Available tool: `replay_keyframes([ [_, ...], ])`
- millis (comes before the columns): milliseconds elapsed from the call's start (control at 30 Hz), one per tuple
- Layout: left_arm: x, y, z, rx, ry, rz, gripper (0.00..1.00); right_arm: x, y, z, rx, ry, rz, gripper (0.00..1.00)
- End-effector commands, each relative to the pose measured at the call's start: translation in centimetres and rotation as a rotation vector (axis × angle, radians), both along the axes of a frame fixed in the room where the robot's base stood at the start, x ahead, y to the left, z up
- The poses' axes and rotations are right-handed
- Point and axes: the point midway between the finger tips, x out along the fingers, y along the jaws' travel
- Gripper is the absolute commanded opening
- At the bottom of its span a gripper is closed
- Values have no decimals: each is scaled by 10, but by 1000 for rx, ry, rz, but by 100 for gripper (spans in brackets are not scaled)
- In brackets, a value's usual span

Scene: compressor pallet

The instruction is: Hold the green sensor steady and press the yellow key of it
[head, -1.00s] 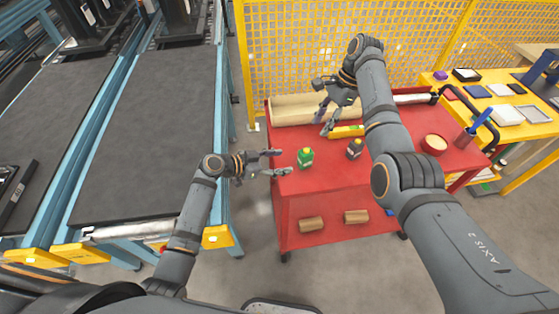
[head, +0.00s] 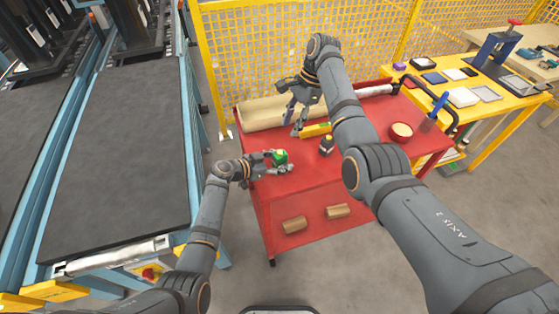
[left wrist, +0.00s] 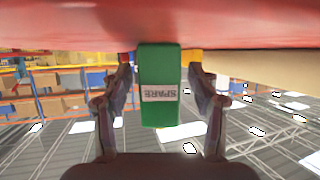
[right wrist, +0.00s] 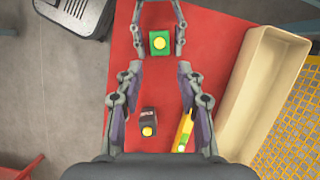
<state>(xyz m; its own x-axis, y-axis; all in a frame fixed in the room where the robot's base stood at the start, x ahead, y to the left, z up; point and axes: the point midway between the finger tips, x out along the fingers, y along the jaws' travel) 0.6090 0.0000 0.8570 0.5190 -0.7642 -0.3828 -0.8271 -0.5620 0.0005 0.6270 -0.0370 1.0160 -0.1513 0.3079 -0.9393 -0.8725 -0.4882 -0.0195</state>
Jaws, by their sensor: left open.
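The green sensor (head: 280,156) stands on the red cart top near its front left edge. Its round yellow key faces up in the right wrist view (right wrist: 160,43). My left gripper (head: 278,163) is open around the sensor, one finger on each side. The left wrist view shows the sensor's green face (left wrist: 160,75) with an upside-down "SPARE" label between the fingers, with gaps at both sides. My right gripper (head: 294,124) is open and empty, pointing down above the cart, behind and to the right of the sensor in the head view.
A dark block with a yellow button (head: 326,146) and a yellow bar-like object (head: 316,130) lie under my right gripper. A long beige tray (right wrist: 262,85) lies along the yellow mesh fence (head: 270,50). A red round bowl (head: 401,132) stands at right.

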Motion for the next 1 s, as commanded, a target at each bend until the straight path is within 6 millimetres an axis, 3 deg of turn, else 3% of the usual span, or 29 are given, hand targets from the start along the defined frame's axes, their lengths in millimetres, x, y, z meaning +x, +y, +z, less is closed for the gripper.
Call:
replay_keyframes([
  [167, 0, 0, 0, 0, 0, 0, 59, 0, 0, 0, 0, 0, 0, 38],
  [600, 0, 0, 0, 0, 0, 0, 0, 0, 0, 0, 0, 0, 0, 38],
  [833, 0, 0, 0, 0, 0, 0, 0, 0, 0, 0, 0, 0, 0, 38],
  [1000, 0, 0, 0, 0, 0, 0, 0, 0, 0, 0, 0, 0, 0, 16],
])
